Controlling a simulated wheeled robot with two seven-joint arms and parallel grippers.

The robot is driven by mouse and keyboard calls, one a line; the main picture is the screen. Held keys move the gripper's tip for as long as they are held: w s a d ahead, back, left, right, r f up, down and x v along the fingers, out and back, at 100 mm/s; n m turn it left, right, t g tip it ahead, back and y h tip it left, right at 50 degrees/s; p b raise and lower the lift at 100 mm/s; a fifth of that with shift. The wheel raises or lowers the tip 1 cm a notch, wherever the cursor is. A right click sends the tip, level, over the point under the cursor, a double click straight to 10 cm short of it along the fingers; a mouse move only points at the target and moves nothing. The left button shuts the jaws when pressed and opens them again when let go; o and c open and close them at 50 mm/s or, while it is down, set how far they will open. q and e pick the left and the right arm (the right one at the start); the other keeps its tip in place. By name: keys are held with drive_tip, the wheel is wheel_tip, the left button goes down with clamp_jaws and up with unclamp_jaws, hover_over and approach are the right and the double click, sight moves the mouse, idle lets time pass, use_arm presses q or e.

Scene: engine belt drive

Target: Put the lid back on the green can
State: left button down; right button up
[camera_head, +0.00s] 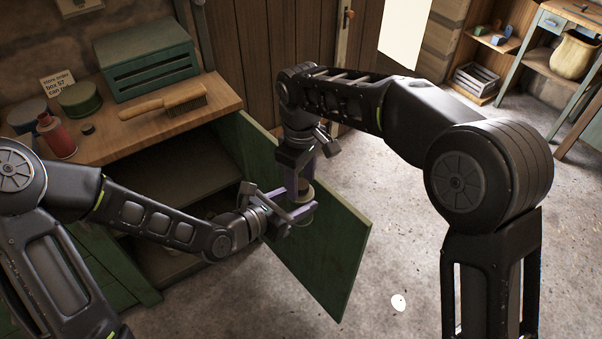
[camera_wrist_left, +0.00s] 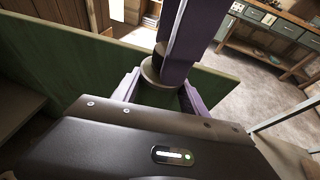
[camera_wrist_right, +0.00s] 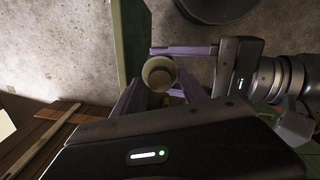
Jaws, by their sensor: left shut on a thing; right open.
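A small can with a pale rim (camera_wrist_right: 158,73) stands between the grippers in front of the open green door. The right wrist view looks onto its round top, brownish inside the rim. The left wrist view shows its green side (camera_wrist_left: 157,97) between my left fingers. My left gripper (camera_head: 294,212) is shut on this can. My right gripper (camera_head: 303,190) points down from above, open, its fingers around or just above the can's top. I cannot tell whether a lid sits on the can. No separate lid is clear.
The open green cabinet door (camera_head: 325,245) is close behind the grippers.

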clamp_jaws()
idle(0.5)
drive_tip(key=shift+o, duration=0.8)
unclamp_jaws()
drive_tip(key=shift+r, duration=0.1)
wheel_tip(320, 180, up, 7)
drive_tip(key=shift+r, duration=0.15)
